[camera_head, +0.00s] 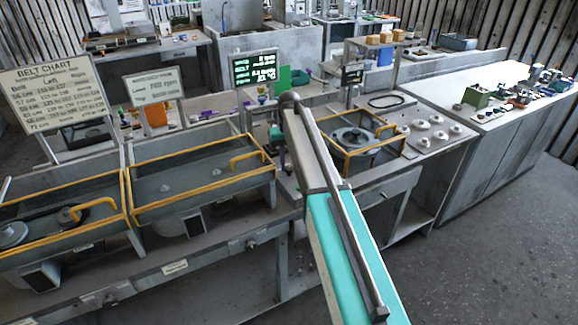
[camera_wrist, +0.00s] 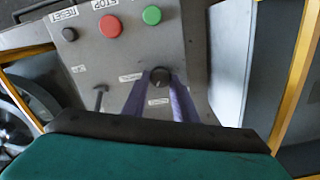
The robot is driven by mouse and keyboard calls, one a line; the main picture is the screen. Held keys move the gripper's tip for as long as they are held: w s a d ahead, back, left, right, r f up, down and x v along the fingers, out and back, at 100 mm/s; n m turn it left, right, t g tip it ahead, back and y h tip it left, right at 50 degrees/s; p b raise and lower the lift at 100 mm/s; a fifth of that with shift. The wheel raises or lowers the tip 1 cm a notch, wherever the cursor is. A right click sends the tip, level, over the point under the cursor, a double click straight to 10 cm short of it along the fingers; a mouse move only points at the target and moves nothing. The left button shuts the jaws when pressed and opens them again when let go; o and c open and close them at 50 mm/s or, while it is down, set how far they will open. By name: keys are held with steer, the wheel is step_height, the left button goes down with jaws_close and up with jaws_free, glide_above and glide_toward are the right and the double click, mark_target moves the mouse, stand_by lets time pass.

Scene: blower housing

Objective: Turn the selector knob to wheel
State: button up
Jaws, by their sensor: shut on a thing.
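The black selector knob (camera_wrist: 159,75) sits on a grey control panel (camera_wrist: 200,45) in the wrist view. It has a small pale mark on its face, and small labels lie to its left and below it, too blurred to read. My gripper (camera_wrist: 161,82) has its two purple fingers on either side of the knob and is shut on it. In the head view, my arm reaches across the bench and mostly hides the panel and the knob.
On the panel are a red STOP button (camera_wrist: 111,27), a green button (camera_wrist: 151,15), a black RESET button (camera_wrist: 69,34) and a small lever (camera_wrist: 99,97). Yellow-railed bays (camera_head: 200,165) stand on the left; another yellow-railed bay (camera_head: 358,132) stands right of my arm.

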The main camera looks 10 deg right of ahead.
mark_target(290, 168)
steer(key=m+b, duration=0.1)
steer(key=m, duration=0.4)
steer(key=shift+w+d, duration=0.1)
steer(key=shift+d, duration=0.05)
steer(key=m+b, duration=0.1)
steer(key=m, duration=0.5)
steer(key=shift+d+r, duration=0.1)
stand_by(0.4)
steer(key=o, duration=1)
steer(key=shift+o, duration=0.2)
step_height(290, 168, up, 14)
steer(key=b, duration=0.3)
steer(key=shift+b, duration=0.3)
steer(key=shift+s+f, duration=0.2)
